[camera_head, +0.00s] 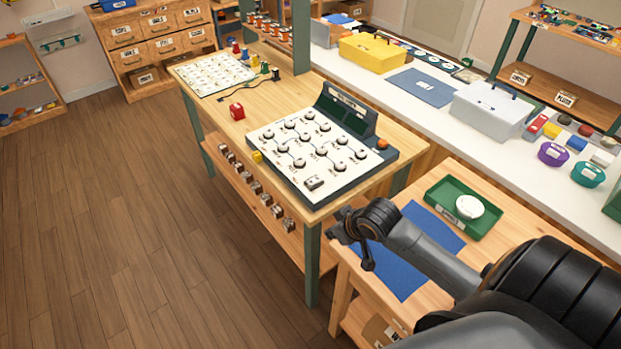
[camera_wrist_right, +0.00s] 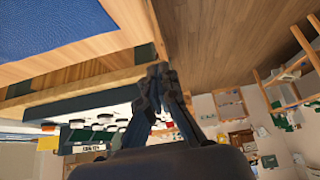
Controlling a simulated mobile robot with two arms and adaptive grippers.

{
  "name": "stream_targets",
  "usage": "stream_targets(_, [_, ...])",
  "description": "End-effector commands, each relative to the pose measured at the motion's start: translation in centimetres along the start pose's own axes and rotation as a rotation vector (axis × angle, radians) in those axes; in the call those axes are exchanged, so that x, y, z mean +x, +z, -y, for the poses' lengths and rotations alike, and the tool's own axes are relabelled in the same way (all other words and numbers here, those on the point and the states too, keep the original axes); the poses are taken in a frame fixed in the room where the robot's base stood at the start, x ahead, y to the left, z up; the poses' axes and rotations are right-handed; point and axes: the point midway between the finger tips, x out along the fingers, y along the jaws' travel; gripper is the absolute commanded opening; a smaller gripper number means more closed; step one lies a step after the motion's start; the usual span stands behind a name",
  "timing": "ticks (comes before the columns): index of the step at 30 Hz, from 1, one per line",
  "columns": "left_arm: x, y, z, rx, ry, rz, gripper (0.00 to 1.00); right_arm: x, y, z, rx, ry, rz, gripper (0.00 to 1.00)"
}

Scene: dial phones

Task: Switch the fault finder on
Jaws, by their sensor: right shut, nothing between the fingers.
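The fault finder appears to be the white sloped panel (camera_head: 285,165) with rows of round knobs, on the wooden table. A dark upright board with a pale label (camera_head: 347,98) stands at its back. A small switch-like part (camera_head: 314,183) sits at its front corner; its position is too small to tell. An orange button (camera_head: 382,143) is at its right end. My right gripper (camera_head: 342,229) is shut and empty, beside the table's near right corner, apart from the panel. In the wrist view, the shut fingertips (camera_wrist_right: 158,70) show in front of the panel's edge (camera_wrist_right: 85,108). My left gripper is out of view.
A side table with a blue mat (camera_head: 405,270) and a green tray (camera_head: 438,195) holding a white round thing lies under my right arm. Floor at left is clear.

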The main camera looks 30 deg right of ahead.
Motion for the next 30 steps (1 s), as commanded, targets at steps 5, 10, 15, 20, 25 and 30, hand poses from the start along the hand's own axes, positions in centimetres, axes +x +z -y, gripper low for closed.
stream_targets(5, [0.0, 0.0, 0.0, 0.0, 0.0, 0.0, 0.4, -3.5, -7.9, -4.9, 0.019, 0.011, -0.123, 0.0])
stream_targets(10, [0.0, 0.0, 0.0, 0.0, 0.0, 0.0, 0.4, -6.3, -12.2, -7.1, 0.039, 0.005, -0.193, 0.0])
stream_targets(15, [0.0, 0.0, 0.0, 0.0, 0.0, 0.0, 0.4, -7.2, -13.5, -7.7, 0.046, 0.001, -0.215, 0.0])
stream_targets(20, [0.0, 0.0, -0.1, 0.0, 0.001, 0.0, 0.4, -7.2, -13.5, -7.7, 0.047, 0.001, -0.216, 0.0])
stream_targets(25, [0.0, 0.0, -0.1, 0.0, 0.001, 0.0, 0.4, -7.1, -13.6, -7.7, 0.048, 0.001, -0.215, 0.0])
stream_targets(30, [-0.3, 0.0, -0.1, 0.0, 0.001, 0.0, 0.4, -5.6, -13.9, -7.8, 0.051, 0.0, -0.215, 0.0])
